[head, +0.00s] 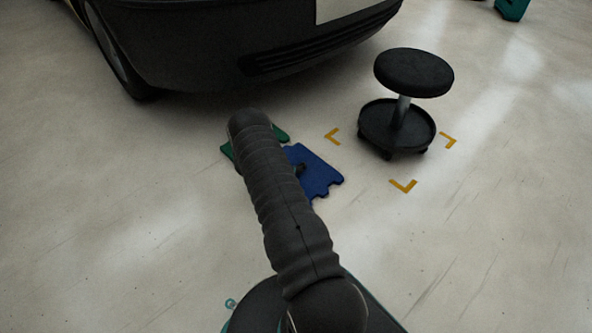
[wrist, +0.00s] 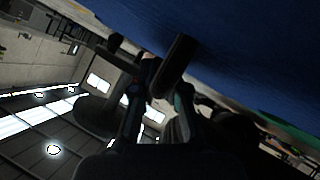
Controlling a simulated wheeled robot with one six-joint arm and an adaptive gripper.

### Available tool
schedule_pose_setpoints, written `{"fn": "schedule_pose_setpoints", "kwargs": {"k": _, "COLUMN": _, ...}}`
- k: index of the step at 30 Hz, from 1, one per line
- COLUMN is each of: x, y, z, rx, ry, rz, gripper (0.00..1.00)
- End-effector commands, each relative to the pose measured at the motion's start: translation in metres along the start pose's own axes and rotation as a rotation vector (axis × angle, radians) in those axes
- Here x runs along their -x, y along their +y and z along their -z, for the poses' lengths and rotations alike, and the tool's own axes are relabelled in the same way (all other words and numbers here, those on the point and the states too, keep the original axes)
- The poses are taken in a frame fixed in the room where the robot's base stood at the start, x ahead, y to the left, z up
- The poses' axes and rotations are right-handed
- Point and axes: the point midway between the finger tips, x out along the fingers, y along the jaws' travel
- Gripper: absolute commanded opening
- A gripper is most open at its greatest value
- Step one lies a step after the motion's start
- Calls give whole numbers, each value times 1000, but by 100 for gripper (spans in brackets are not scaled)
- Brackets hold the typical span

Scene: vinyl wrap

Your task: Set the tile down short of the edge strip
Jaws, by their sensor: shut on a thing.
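A blue tile (head: 320,176) with notched, interlocking edges shows beside my sleeved arm in the head view. In the wrist view the blue tile (wrist: 265,45) fills the upper right, very close. My gripper (wrist: 163,72) is shut on the tile at its edge; a small dark part of the gripper (head: 300,169) shows against the tile in the head view. Green pieces (head: 280,133) show on both sides of my arm just behind the blue tile, mostly hidden by it. I cannot tell whether they are the edge strip, or whether the blue tile touches the floor.
A dark car bumper (head: 200,55) overhangs the floor behind the tiles. A black rolling stool (head: 397,124) stands to the right, inside yellow corner marks (head: 403,186). A teal object (head: 512,8) lies at the far right. The pale floor in front and to the left is clear.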

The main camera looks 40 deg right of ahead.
Motion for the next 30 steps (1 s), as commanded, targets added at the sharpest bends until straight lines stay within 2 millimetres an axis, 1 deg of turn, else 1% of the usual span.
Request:
{"fn": "schedule_pose_setpoints", "kwargs": {"k": 8, "x": 0, "y": -1, "z": 0, "rx": -1, "ry": 1, "rz": 0, "gripper": 0}}
{"fn": "schedule_pose_setpoints", "kwargs": {"k": 9, "x": -1, "y": -1, "z": -1, "rx": -1, "ry": 0, "rz": 0, "gripper": 15}}
{"fn": "schedule_pose_setpoints", "kwargs": {"k": 12, "x": -1, "y": -1, "z": -1, "rx": -1, "ry": 0, "rz": 0, "gripper": 38}}
{"fn": "schedule_pose_setpoints", "kwargs": {"k": 23, "x": 1, "y": 0, "z": 1, "rx": -1, "ry": 0, "rz": 1, "gripper": 38}}
{"fn": "schedule_pose_setpoints", "kwargs": {"k": 26, "x": 9, "y": 0, "z": 2, "rx": -1, "ry": 1, "rz": 2, "gripper": 38}}
{"fn": "schedule_pose_setpoints", "kwargs": {"k": 30, "x": 33, "y": 0, "z": 2, "rx": 0, "ry": 3, "rz": 3, "gripper": 38}}
